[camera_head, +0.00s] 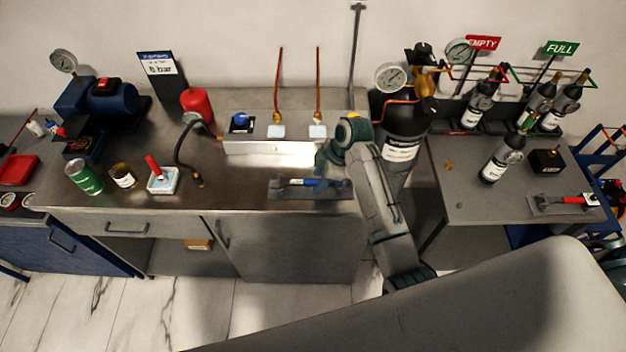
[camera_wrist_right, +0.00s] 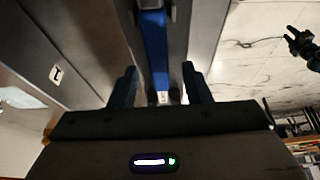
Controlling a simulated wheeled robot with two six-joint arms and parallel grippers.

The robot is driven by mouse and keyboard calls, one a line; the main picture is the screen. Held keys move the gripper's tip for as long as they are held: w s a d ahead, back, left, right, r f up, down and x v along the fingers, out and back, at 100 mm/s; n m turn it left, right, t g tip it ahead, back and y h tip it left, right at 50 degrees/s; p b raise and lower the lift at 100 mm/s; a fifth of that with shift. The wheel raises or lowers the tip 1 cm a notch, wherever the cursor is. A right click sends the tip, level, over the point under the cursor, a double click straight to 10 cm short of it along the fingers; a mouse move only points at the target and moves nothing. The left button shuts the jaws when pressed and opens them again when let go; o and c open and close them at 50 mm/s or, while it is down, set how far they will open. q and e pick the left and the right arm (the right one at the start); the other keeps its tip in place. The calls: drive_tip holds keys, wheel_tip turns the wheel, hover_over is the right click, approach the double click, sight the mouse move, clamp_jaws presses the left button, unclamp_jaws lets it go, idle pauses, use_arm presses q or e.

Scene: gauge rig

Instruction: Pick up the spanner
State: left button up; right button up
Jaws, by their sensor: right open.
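A spanner with a blue handle (camera_head: 305,182) lies on a dark grey mat (camera_head: 280,194) near the front edge of the steel bench. My right gripper (camera_head: 324,163) is above the right part of this spanner in the head view. In the right wrist view the blue handle (camera_wrist_right: 156,45) runs between the two open fingers of my right gripper (camera_wrist_right: 160,88), with no finger seen shut on it. The far end of the spanner is out of that view. A red-handled tool (camera_head: 573,200) lies on a similar mat on the right table.
A steel box (camera_head: 270,150) with copper pipes stands behind the spanner. A black hose (camera_head: 182,150) and a white tub (camera_head: 163,181) are to the left. A large dark cylinder (camera_head: 402,135) stands right of my arm. The bench between hose and mat is clear.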

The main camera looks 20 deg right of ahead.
drive_tip(key=shift+f, duration=0.25)
idle(0.5)
clamp_jaws()
